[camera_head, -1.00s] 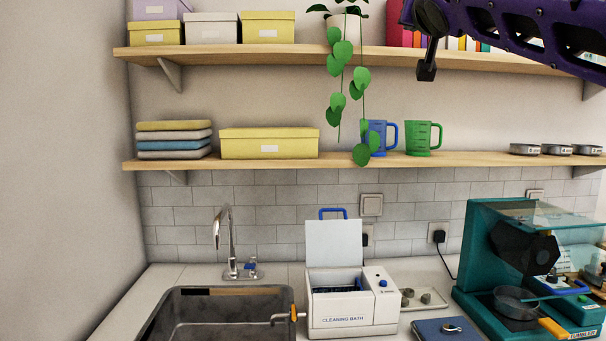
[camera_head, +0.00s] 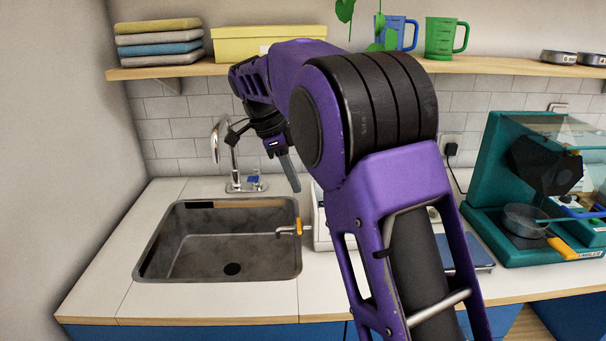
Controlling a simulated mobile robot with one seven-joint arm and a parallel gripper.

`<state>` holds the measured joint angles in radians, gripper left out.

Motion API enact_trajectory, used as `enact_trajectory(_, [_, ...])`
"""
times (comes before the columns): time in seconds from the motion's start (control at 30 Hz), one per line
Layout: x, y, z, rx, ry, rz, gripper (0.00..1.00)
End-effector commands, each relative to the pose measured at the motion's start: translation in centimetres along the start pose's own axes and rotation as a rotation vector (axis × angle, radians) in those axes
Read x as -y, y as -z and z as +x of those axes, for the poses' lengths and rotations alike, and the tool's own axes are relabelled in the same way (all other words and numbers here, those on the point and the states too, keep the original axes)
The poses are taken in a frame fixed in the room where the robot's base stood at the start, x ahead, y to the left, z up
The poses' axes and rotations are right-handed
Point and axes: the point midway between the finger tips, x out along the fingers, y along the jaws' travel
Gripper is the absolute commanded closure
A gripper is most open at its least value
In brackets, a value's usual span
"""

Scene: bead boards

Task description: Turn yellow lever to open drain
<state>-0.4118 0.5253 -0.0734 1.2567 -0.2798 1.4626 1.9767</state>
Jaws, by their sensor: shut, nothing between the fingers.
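The yellow lever (camera_head: 299,226) sits on the drain tap of the white cleaning bath (camera_head: 320,222), at the right rim of the sink. The tap's metal spout (camera_head: 285,230) points left over the sink. My gripper (camera_head: 291,184) is shut and empty. It points downward above the counter behind the sink's right corner, higher than the lever and apart from it. My purple arm hides most of the cleaning bath.
The grey sink (camera_head: 225,250) with a dark drain hole is empty. A chrome faucet (camera_head: 234,160) stands behind it, left of my gripper. The teal tumbler (camera_head: 490,190) stands at the right. A wooden shelf (camera_head: 190,70) runs above.

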Motion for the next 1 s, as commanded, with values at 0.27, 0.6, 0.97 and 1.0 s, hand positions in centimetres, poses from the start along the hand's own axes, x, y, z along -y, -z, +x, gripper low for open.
enact_trajectory(0.27, [-0.2, -0.8, 1.5, -0.008, -0.019, -0.016, 1.00])
enact_trajectory(0.6, [-0.3, -0.8, 6.6, -0.009, -0.022, -0.016, 1.00])
enact_trajectory(0.97, [-0.3, -0.7, 11.1, -0.008, -0.018, -0.018, 1.00])
enact_trajectory(1.0, [-0.3, -0.7, 11.2, -0.008, -0.018, -0.018, 1.00])
